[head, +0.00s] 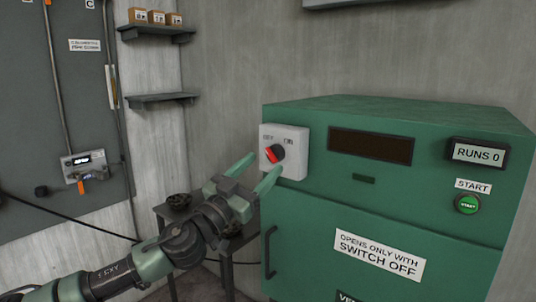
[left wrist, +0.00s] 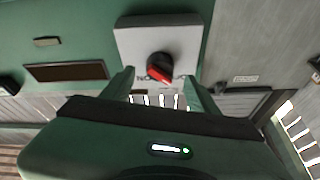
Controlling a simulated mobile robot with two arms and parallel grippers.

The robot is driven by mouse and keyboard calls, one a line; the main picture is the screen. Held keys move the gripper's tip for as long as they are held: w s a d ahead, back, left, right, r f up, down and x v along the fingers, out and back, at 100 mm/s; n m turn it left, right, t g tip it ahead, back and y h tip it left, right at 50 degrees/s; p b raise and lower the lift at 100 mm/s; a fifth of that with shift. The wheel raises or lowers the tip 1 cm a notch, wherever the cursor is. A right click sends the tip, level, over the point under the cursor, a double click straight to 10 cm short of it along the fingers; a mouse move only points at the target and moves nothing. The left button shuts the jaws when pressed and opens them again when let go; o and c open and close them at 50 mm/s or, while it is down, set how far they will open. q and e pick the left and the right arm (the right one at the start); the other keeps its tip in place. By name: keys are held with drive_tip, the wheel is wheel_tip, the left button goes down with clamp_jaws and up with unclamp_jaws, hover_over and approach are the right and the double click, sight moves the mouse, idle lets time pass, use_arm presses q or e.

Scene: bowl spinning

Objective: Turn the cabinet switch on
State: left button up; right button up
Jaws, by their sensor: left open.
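The cabinet switch (head: 279,151) is a dark rotary knob with a red pointer on a light grey plate (head: 298,166) at the green cabinet's upper left. Its pointer leans left, toward the OFF label side. My left gripper (head: 266,163) is open, its two green fingers reaching toward the knob from the lower left. In the left wrist view the knob (left wrist: 160,66) shows between and just beyond the open fingertips (left wrist: 160,77). Nothing is held, and contact with the knob cannot be told. My right gripper is not in view.
The green cabinet (head: 320,232) has a dark display window (head: 370,146), a RUNS 0 sign (head: 478,153), a green START button (head: 467,204) and a door handle (head: 269,252). A small dark table (head: 240,240) stands left of it. Wall shelves (head: 162,98) are behind.

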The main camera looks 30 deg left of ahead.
sight(270, 158)
use_arm(q)
drive_tip(key=shift+p+x, duration=0.55)
drive_tip(key=shift+x, duration=0.45)
drive_tip(key=shift+w+d+r+p, duration=0.1)
drive_tip(key=shift+w+r+p, duration=0.1)
drive_tip(key=shift+w+p, duration=0.3)
drive_tip(key=shift+w, duration=0.1)
clamp_jaws()
drive_tip(key=shift+f, duration=0.1)
